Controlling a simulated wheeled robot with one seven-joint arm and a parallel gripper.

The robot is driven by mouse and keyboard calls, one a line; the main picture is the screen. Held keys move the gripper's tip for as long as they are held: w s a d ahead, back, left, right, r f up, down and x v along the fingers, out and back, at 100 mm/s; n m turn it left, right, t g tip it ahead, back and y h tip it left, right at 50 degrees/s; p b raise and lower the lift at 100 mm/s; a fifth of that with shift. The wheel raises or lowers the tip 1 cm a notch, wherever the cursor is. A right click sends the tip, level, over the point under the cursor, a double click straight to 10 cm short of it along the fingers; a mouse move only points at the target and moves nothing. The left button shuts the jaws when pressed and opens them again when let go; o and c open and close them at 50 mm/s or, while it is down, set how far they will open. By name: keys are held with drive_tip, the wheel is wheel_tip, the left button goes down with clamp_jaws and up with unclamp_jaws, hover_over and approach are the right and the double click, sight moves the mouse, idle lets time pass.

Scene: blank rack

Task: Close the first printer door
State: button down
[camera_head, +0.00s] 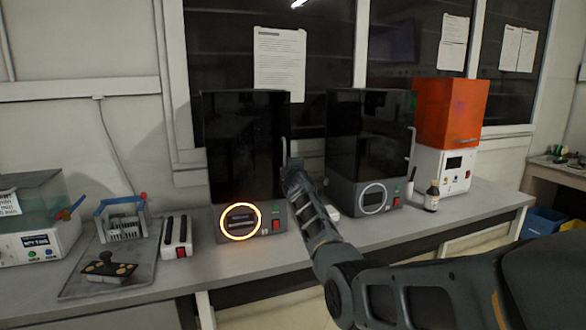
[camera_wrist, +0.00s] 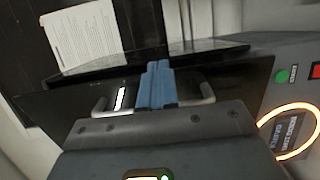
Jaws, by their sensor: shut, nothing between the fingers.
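The first printer (camera_head: 245,150) stands on the bench in the head view, a tall dark box with an orange-lit ring (camera_head: 240,220) on its base. My gripper (camera_head: 292,165) is at its right front edge, by a thin pale upright handle (camera_head: 284,150). In the wrist view my gripper's blue-grey fingers (camera_wrist: 156,85) are together, in front of the printer's glossy dark panel (camera_wrist: 60,103). I cannot tell whether they touch it. A dark edge (camera_wrist: 210,53) crosses behind the fingertips. The head view does not show clearly how far the door stands open.
A second dark printer (camera_head: 365,140) with a pale ring stands to the right. Trays and small devices occupy the bench's left. A paper sheet (camera_head: 279,65) hangs on the window behind.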

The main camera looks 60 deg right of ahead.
drive_tip(key=shift+w+d+n+t+y, duration=0.3)
drive_tip(key=shift+w+d+n+t, duration=0.25)
drive_tip(key=shift+d, duration=0.4)
drive_tip(key=shift+w, duration=0.1)
drive_tip(key=shift+a+p, duration=0.1)
drive_tip(key=shift+p, duration=0.2)
